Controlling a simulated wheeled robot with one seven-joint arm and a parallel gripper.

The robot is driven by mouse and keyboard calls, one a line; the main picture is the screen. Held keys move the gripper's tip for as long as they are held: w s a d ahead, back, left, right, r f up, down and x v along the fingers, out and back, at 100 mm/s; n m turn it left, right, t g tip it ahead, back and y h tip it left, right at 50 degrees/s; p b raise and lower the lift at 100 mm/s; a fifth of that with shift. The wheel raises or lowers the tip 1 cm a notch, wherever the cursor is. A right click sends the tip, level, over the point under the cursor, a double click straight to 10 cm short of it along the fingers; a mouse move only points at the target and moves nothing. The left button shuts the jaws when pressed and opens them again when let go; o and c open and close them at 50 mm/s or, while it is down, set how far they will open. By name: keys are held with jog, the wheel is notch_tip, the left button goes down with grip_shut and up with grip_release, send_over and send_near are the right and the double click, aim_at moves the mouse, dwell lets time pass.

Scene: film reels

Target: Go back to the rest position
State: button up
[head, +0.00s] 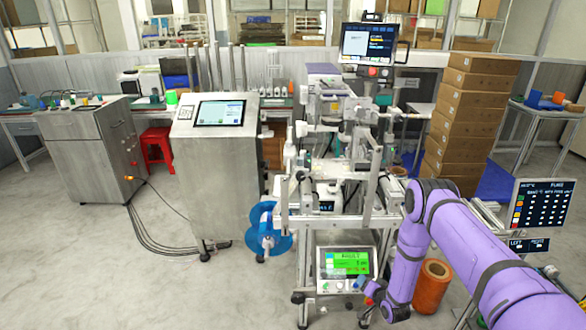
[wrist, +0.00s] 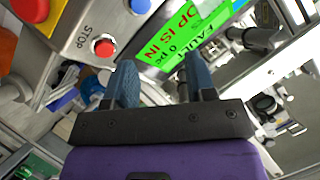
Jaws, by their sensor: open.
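My purple arm (head: 420,240) reaches in from the right in the head view and bends down in front of the machine. Its lower end is beside the control box (head: 346,270) with the green screen, low on the machine. In the wrist view my gripper (wrist: 160,78) has its two dark blue-grey fingers spread apart with nothing held between them. The green screen (wrist: 178,38) and a red button (wrist: 104,47) marked STOP lie beyond the fingertips. I cannot tell the exact distance to the box, or whether the fingers touch it.
The machine frame (head: 335,190) stands left of my arm, with a blue reel (head: 268,235) on its left side. A monitor panel (head: 541,205) is at right. Stacked cartons (head: 470,120) stand behind. The left floor is open.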

jog(key=w+d+r+n+g+h, duration=0.1)
jog(key=w+r, duration=0.4)
jog(key=r, duration=0.8)
jog(key=w+d+r+n+g+h, duration=0.1)
jog(key=w+r, duration=0.3)
jog(key=r, duration=0.9)
jog(key=s+d+r+g+h, duration=0.1)
jog(key=s+r, duration=0.2)
jog(key=r, duration=0.8)
jog(key=s+r, duration=0.2)
jog(key=r, duration=0.9)
jog(key=s+r+n+g+h, duration=0.1)
jog(key=s+r+g, duration=0.1)
jog(key=s+r, duration=1.7)
jog(key=s+r+n+g, duration=0.1)
jog(key=s+r+g, duration=0.1)
jog(key=s, duration=2.4)
jog(key=shift+a+r+n+g, duration=0.3)
jog(key=shift+a+r+n, duration=0.05)
jog(key=shift+n, duration=0.05)
